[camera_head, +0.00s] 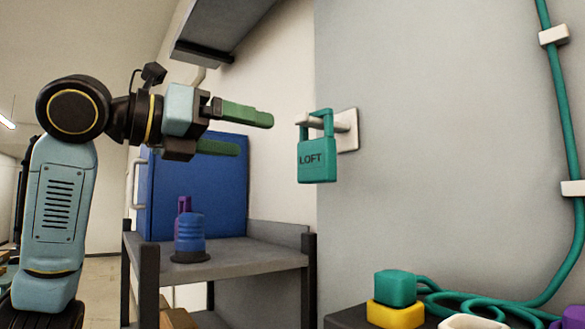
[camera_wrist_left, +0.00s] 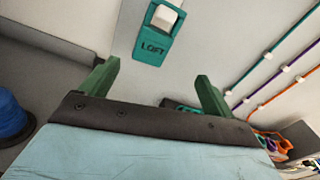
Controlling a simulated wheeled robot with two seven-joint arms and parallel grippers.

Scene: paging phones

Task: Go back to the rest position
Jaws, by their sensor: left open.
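My left gripper (camera_head: 258,133) reaches in from the left in the head view, with its two green fingers apart and nothing between them. In the left wrist view the fingers (camera_wrist_left: 158,82) are also spread wide and empty. A teal padlock-shaped handset marked LOFT (camera_head: 317,160) hangs by its loop on a white wall hook (camera_head: 347,128), to the right of the fingertips and apart from them. In the left wrist view the LOFT handset (camera_wrist_left: 152,50) hangs beyond the fingers. My right gripper is not in view.
A grey shelf (camera_head: 265,258) below the arm holds a blue ribbed object (camera_head: 190,238), a purple object (camera_head: 183,205) and a blue cabinet (camera_head: 221,185). Teal (camera_head: 396,287) and yellow (camera_head: 394,314) blocks and a teal cable (camera_head: 565,120) are at right. A dark overhang (camera_head: 215,30) is above.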

